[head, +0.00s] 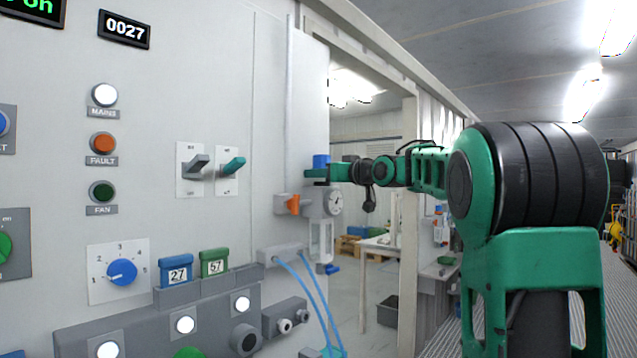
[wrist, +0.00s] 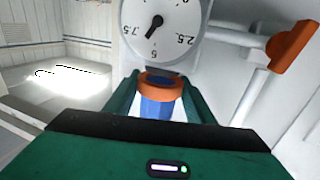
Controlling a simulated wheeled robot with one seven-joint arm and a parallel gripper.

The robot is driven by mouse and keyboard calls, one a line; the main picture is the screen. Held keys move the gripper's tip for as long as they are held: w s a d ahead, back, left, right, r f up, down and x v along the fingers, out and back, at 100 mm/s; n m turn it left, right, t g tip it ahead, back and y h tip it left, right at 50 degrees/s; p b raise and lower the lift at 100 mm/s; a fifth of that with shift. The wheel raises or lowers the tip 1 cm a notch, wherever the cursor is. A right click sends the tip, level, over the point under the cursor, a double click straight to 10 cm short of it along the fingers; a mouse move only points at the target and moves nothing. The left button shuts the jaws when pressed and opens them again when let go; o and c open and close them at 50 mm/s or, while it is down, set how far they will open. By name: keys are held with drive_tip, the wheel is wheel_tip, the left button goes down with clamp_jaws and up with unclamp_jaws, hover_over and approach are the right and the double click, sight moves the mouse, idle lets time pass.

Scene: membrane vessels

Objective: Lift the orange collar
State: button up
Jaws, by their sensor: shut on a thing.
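The orange collar (wrist: 160,80) is a ring around a blue cylinder (wrist: 160,107), close beside the round dial gauge (wrist: 160,28). My gripper (wrist: 160,90) is shut on the collar, with one green finger on each side of it. In the head view my gripper (head: 318,174) reaches in from the right, just above the gauge (head: 334,202). The blue cylinder (head: 320,161) shows above the fingers there. The collar is hidden behind the fingers in the head view.
An orange valve handle (head: 293,204) sticks out left of the gauge; it also shows in the wrist view (wrist: 290,48). Two toggle levers (head: 197,166) stand on the panel farther left. Blue hoses (head: 308,295) hang below. An open doorway lies behind my arm.

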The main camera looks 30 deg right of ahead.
drive_tip(key=o, duration=1.5)
drive_tip(key=shift+r, duration=0.2)
drive_tip(key=s, duration=0.7)
drive_tip(key=s+d, duration=0.1)
drive_tip(key=s, duration=0.2)
drive_tip(key=shift+s, duration=0.4)
drive_tip(key=shift+f, duration=0.1)
